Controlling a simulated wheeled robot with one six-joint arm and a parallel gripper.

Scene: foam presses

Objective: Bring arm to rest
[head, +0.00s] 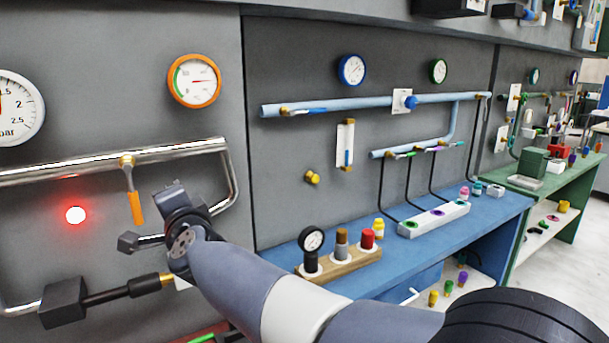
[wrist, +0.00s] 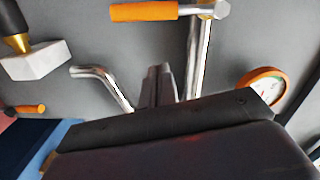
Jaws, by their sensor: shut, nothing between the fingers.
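My gripper (wrist: 158,72) shows in the wrist view with its two dark fingers together and nothing between them. The fingers point toward the grey panel and its pipes. In the head view my arm reaches from the lower right to the left panel, and its end is in front of the panel below the silver pipe (head: 70,172). I cannot make out the fingertips clearly there. The valve's orange handle (head: 136,208) hangs down from the silver pipe just left of my arm's end. It also shows at the top of the wrist view (wrist: 145,12), apart from my fingers.
An orange-rimmed gauge (head: 194,81) is above the pipe. A red lamp (head: 75,215) glows at left. A black box with a rod (head: 65,302) sits low left. A blue bench (head: 480,222) with gauge and bottles stands right. Open floor (head: 575,215) lies far right.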

